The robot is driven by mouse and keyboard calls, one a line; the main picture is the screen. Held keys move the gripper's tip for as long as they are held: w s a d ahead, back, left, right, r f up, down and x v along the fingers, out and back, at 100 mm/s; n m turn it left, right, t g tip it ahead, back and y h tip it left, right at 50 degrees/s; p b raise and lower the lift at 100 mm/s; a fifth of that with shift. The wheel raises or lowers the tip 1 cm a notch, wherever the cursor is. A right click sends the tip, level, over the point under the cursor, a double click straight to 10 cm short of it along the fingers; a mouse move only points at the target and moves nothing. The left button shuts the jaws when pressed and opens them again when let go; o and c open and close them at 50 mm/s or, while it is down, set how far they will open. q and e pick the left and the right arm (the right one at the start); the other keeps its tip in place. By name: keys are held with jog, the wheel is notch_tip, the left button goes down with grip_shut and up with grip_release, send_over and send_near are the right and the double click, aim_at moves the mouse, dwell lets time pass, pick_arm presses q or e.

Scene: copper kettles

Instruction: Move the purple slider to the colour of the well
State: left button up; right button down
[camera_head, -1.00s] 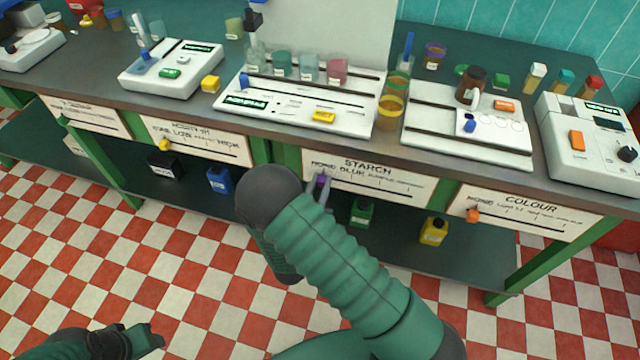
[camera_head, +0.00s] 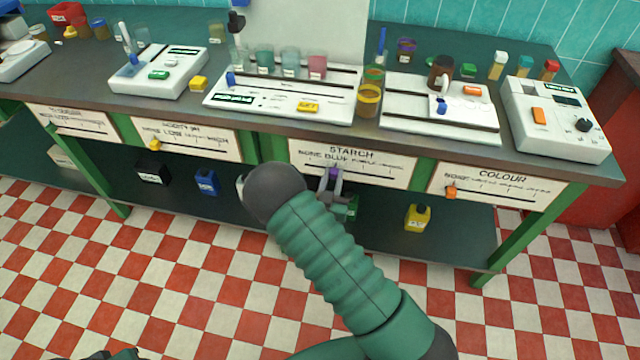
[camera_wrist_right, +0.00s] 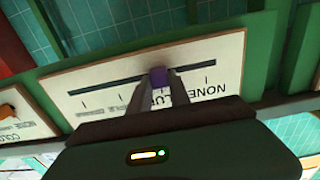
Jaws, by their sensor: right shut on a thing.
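The purple slider (camera_head: 334,173) sits in the slot of the white STARCH panel (camera_head: 395,178) on the bench front. In the right wrist view the slider (camera_wrist_right: 158,77) is between the two fingers of my right gripper (camera_wrist_right: 158,94), which is shut on it. There the panel is upside down, with NONE to the right; the slider stands around the BLUE label, partly hidden by the fingers. A white tile (camera_head: 478,112) with round wells lies on the bench above; a small blue spot or piece (camera_head: 441,107) shows at its left well. Only a dark edge of my left gripper (camera_head: 118,354) shows.
An orange slider (camera_head: 451,192) is on the COLOUR panel to the right, a yellow one (camera_head: 155,144) on a panel to the left. Coloured bottles stand on the lower shelf, including a green one (camera_head: 345,208) behind my right gripper. Cups and instruments crowd the benchtop.

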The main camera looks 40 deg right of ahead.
jog(key=shift+d, duration=0.15)
jog(key=c, duration=1.6)
grip_release()
jog(key=shift+s, duration=0.1)
jog(key=o, duration=0.4)
pick_arm(q)
jog(key=shift+d+r, duration=0.1)
jog(key=shift+d, duration=0.15)
jog(key=shift+r+p, duration=0.7)
jog(key=shift+p, duration=0.05)
pick_arm(e)
jog(key=v, duration=1.6)
jog(key=shift+s+a, duration=0.25)
jog(key=shift+a, duration=0.1)
